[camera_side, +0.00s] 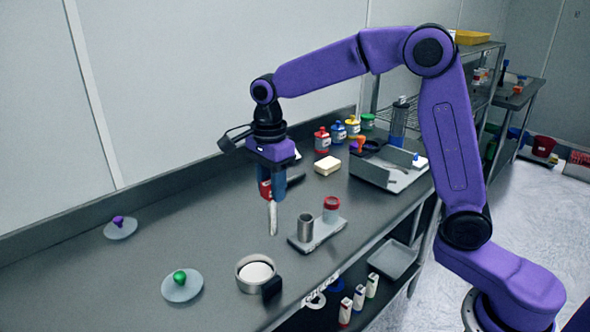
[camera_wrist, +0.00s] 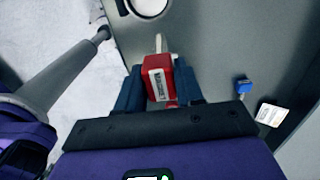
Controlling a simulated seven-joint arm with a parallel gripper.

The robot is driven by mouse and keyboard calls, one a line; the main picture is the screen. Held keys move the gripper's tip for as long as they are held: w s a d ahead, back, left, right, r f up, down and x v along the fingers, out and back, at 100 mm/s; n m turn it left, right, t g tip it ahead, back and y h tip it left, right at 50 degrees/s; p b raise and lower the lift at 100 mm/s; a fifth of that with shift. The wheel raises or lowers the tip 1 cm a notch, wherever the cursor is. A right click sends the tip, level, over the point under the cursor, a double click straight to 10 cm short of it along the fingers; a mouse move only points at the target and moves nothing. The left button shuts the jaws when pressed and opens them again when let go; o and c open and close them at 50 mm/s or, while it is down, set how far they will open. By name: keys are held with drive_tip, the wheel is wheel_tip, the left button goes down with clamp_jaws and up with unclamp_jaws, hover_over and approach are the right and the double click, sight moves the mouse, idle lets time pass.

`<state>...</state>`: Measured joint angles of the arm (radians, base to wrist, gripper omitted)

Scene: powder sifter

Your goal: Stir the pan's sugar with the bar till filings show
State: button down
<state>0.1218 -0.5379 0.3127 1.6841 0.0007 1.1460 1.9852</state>
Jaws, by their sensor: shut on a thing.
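My gripper (camera_side: 272,186) has blue fingers and is shut on the bar, a red labelled block with a pale end pointing down (camera_side: 272,218). In the wrist view the red block (camera_wrist: 160,82) sits between the blue fingers of my gripper (camera_wrist: 160,92), its pale end pointing away. The pan (camera_side: 241,281), a round metal dish with a dark handle, holds white sugar (camera_side: 256,271) at the front of the counter. The bar's tip is in the air, apart from the sugar. The pan's white sugar also shows at the top edge of the wrist view (camera_wrist: 149,4).
A metal cup (camera_side: 305,229) and a red-lidded jar (camera_side: 331,208) stand on a plate right of the pan. Discs with a green knob (camera_side: 180,278) and a purple knob (camera_side: 118,223) lie left. A grey tray (camera_side: 396,180) and several bottles are farther back.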

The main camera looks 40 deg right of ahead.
drive_tip(key=s+a+f, duration=0.1)
drive_tip(key=a+f, duration=0.1)
drive_tip(key=a, duration=0.5)
wheel_tip(320, 180, down, 6)
drive_tip(key=shift+d, duration=0.2)
idle(0.4)
drive_tip(key=shift+s, duration=0.1)
drive_tip(key=shift+s, duration=0.15)
drive_tip(key=shift+w, duration=0.75)
idle(0.3)
